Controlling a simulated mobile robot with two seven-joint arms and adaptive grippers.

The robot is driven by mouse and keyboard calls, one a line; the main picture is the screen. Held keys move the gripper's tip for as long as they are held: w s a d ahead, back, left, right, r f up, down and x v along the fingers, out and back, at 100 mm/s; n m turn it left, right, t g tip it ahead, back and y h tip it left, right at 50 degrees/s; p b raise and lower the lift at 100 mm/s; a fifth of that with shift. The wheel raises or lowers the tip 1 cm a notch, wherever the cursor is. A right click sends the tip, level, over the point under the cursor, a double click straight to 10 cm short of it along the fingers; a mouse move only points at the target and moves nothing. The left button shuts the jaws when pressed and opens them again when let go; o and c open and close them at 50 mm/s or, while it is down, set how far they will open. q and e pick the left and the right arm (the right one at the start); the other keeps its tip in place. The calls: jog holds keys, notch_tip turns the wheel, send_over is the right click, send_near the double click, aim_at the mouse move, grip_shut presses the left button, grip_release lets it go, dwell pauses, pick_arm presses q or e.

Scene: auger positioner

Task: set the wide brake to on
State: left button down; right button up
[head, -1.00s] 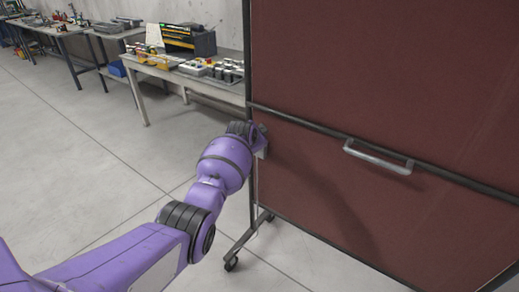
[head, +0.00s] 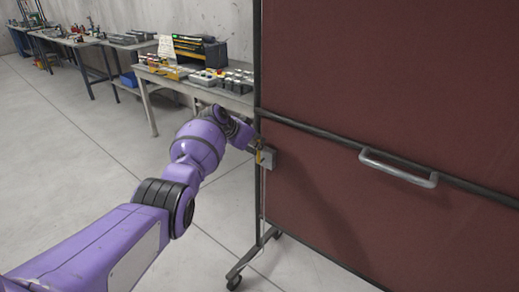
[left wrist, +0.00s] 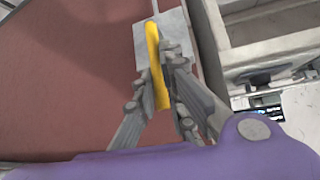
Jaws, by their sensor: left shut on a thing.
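A yellow lever (left wrist: 154,45) stands out from a grey box (head: 269,158) on the left edge of a red-brown panel. I take this to be the wide brake; no label shows. The grey box also shows in the left wrist view (left wrist: 181,42), behind the lever. My left gripper (left wrist: 158,78) has one finger on each side of the lever and is shut on it. In the head view my left gripper (head: 256,147) is small and partly hidden by my wrist. My right gripper is in neither view.
The red-brown panel (head: 390,90) stands on a wheeled frame and fills the right side. A grey handle (head: 398,168) juts from it. A workbench (head: 190,88) with boxes and small parts stands behind, left of the panel. The floor (head: 60,150) at left is clear.

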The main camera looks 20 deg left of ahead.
pick_arm(q)
jog(key=shift+d+f, duration=0.1)
jog(key=shift+d, duration=0.05)
jog(key=c, duration=1.8)
grip_release()
jog(key=shift+c, duration=0.2)
jog(key=shift+s+a+r, duration=0.2)
jog(key=shift+a+r, duration=0.1)
jog(key=shift+r, duration=0.1)
jog(key=v, duration=1.1)
jog(key=shift+s, duration=0.1)
